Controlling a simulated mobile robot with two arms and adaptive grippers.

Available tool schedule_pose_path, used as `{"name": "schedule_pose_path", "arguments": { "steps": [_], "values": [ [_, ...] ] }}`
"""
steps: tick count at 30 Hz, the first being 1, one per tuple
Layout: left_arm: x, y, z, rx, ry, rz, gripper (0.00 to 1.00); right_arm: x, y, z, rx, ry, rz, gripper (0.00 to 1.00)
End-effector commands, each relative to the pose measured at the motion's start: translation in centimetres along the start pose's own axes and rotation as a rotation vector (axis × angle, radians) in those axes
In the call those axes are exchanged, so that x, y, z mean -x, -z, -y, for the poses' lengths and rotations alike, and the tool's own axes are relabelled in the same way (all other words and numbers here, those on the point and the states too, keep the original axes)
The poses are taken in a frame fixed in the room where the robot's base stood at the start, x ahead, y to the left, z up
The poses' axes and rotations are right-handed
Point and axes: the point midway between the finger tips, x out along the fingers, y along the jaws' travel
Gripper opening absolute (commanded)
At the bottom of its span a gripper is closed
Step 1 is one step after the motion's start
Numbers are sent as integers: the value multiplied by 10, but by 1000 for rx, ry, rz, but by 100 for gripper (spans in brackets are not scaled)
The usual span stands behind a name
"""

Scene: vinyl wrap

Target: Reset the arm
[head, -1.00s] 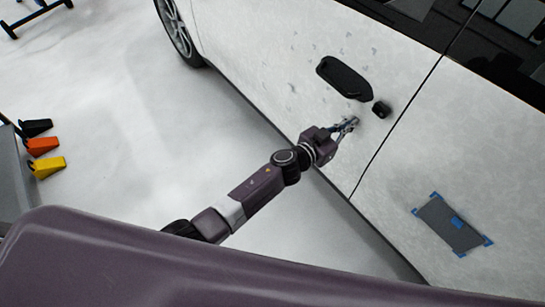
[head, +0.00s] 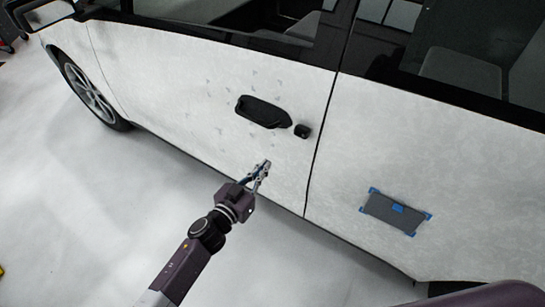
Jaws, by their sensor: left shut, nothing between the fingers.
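My left arm comes in from the lower left in the head view. Its gripper (head: 262,174) is in front of the white car door (head: 200,110), below the black door handle (head: 263,111). The fingers are shut and hold nothing. Whether the fingertips touch the door I cannot tell. My right gripper is not in view.
A grey rectangular patch (head: 394,213) with blue corner pieces is on the rear door at right. A small black knob (head: 302,131) sits beside the handle. A front wheel (head: 92,93) stands at left. The pale floor (head: 90,215) at lower left is clear.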

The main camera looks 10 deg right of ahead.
Motion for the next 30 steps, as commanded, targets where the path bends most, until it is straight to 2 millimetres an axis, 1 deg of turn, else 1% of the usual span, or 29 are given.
{"name": "schedule_pose_path", "arguments": {
  "steps": [1, 3, 5, 9, 16, 17, 19, 20, 23, 24, 26, 27, 29, 30],
  "values": [
    [10, -1, 0, -1, 0, 3, 0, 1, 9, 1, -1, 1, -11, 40],
    [21, -1, 0, -1, -1, 4, 0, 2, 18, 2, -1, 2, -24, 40],
    [27, -2, 0, 0, -1, 3, 0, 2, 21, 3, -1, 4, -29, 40],
    [37, -1, 1, -1, -1, 2, 0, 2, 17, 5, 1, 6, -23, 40],
    [41, -2, 1, 0, 0, 4, 0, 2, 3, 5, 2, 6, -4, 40],
    [41, -5, 2, 1, 3, 8, 0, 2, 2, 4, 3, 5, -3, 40],
    [44, -18, 7, 8, 20, 32, 0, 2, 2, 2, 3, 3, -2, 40],
    [46, -28, 10, 11, 33, 50, 0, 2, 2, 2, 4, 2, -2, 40],
    [61, -77, 27, 27, 94, 139, 0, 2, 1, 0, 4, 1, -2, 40],
    [71, -103, 34, 35, 124, 187, 0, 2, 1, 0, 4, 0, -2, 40],
    [89, -144, 44, 50, 168, 266, 0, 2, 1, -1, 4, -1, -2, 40],
    [103, -171, 49, 58, 197, 321, 0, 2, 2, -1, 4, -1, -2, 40],
    [127, -211, 54, 71, 234, 403, 0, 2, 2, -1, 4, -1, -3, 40],
    [144, -237, 56, 81, 257, 459, 0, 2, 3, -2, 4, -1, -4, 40]
  ]
}}
